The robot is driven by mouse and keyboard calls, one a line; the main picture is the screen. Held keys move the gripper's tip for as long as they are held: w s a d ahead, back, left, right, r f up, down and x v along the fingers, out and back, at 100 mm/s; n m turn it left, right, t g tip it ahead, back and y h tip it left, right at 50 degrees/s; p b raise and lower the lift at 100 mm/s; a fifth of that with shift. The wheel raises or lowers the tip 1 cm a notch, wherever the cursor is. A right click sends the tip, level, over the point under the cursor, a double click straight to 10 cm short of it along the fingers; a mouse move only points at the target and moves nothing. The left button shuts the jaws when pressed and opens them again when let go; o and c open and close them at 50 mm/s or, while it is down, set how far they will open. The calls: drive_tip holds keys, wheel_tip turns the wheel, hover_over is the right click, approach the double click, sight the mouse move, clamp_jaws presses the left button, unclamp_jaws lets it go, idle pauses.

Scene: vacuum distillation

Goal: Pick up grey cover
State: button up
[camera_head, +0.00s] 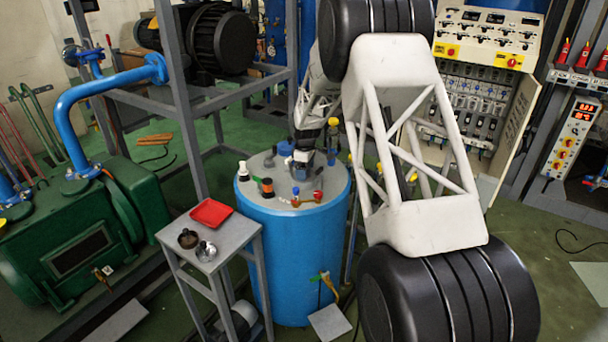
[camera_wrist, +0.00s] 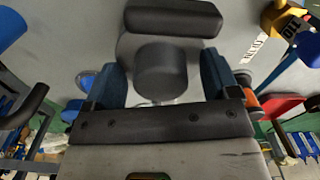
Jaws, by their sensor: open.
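A dark grey round piece (camera_wrist: 160,72), which looks like the grey cover, stands on the grey top of the blue vessel (camera_head: 297,255). In the wrist view it sits between the two blue-grey fingers of my gripper (camera_wrist: 162,82), with a gap showing on each side. My gripper is open and does not visibly clamp it. In the head view my gripper (camera_head: 302,165) is low over the vessel top, and I cannot clearly make out the cover there. A dark bar-shaped part (camera_wrist: 172,18) lies just beyond the cover in the wrist view.
Around my gripper on the vessel top are a black-and-white fitting (camera_head: 243,171), an orange-and-black fitting (camera_head: 267,187) and a red-handled valve (camera_head: 318,195). A small grey table (camera_head: 225,252) on the left holds a red tray (camera_head: 211,212) and two small round parts.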

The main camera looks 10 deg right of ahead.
drive_tip(key=shift+c, duration=0.3)
drive_tip(key=c, duration=1.1)
drive_tip(key=shift+o, duration=0.2)
drive_tip(key=shift+r, duration=0.15)
drive_tip(key=shift+r, duration=4.95)
